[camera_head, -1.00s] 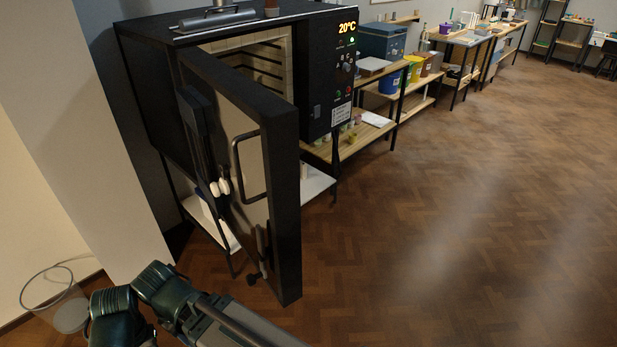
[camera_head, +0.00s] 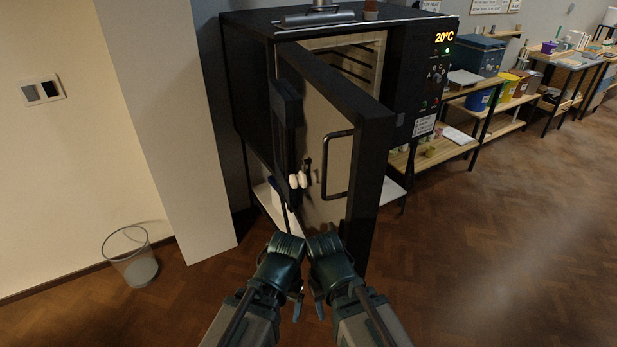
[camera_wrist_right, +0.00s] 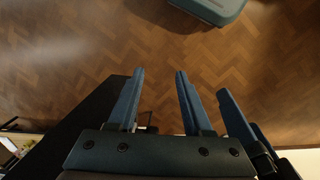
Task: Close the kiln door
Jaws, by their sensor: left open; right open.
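The kiln (camera_head: 250,90) is a black box on a stand with a lit display. Its thick black door (camera_head: 372,190) stands partway open, swung out toward me, so part of the pale shelved chamber shows behind it. A dark bar handle (camera_head: 337,165) is on the door's near face. My left gripper (camera_head: 297,305) and right gripper (camera_head: 318,300) are side by side in front of the door's lower part, pointing down. No contact with the handle shows. In the right wrist view the right gripper's blue fingers (camera_wrist_right: 158,76) are apart with nothing between them.
A wire waste bin (camera_head: 135,262) stands at the left by a pale wall pillar (camera_head: 165,110). Low shelves (camera_head: 440,150) with tubs run along the wall right of the kiln. The wooden floor (camera_head: 500,250) on the right is clear.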

